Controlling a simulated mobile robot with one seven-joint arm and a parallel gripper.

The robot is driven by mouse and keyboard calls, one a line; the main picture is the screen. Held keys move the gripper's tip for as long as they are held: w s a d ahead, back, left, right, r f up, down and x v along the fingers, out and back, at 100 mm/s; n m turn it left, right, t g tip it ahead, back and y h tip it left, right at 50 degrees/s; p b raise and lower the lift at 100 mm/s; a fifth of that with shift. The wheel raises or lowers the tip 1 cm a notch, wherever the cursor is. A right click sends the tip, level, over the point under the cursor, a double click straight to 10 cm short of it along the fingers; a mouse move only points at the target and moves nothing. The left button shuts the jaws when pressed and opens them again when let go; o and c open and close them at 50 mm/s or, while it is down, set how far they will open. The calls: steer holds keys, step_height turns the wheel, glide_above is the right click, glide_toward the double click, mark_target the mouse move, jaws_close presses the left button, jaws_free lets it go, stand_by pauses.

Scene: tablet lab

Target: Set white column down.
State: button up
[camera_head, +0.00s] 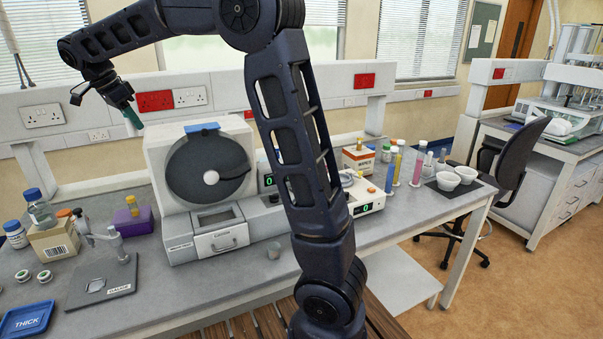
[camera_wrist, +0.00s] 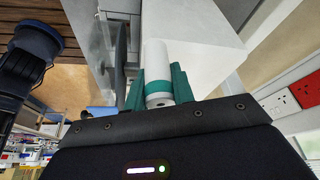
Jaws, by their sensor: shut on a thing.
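The white column (camera_wrist: 156,58) is a smooth white cylinder in the wrist view. A teal band crosses it near my gripper, and its near end is round and pale. My gripper (camera_wrist: 158,87) has teal fingers, one on each side of the column, and is shut on it. In the head view my gripper (camera_head: 131,117) is high at the upper left, above the bench (camera_head: 210,291) and to the left of the top of the white machine (camera_head: 160,150). The column cannot be made out clearly there.
The white machine has a dark round disc (camera_head: 207,168). A grey gauge stand (camera_head: 103,285), a blue tray (camera_head: 27,319) marked THICK, a cardboard box (camera_head: 55,240) and a purple box (camera_head: 133,221) stand left. Coloured tubes (camera_head: 391,172) and white bowls (camera_head: 448,181) stand right. Bare bench lies in front.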

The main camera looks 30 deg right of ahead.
steer(key=w+d+m, duration=0.1)
steer(key=w+d, duration=0.3)
steer(key=w+d+m, duration=0.1)
steer(key=w+d, duration=0.3)
steer(key=w, duration=0.1)
steer(key=w+d+m+g, duration=0.1)
steer(key=w+d, duration=0.3)
steer(key=shift+w+d+r, duration=0.15)
steer(key=shift+r, duration=0.1)
steer(key=w+d+m+g, duration=0.1)
steer(key=w+d+m, duration=0.4)
steer(key=d, duration=1.2)
steer(key=w+d+m+g, duration=0.1)
steer(key=w+d, duration=0.8)
steer(key=d, duration=0.8)
steer(key=d+f+m+g, duration=0.1)
steer(key=d+f+m, duration=0.1)
steer(key=d, duration=1.8)
steer(key=f, duration=3.7)
steer(key=shift+s, duration=0.25)
steer(key=shift+f, duration=0.2)
steer(key=o, duration=1)
steer(key=shift+r, duration=0.1)
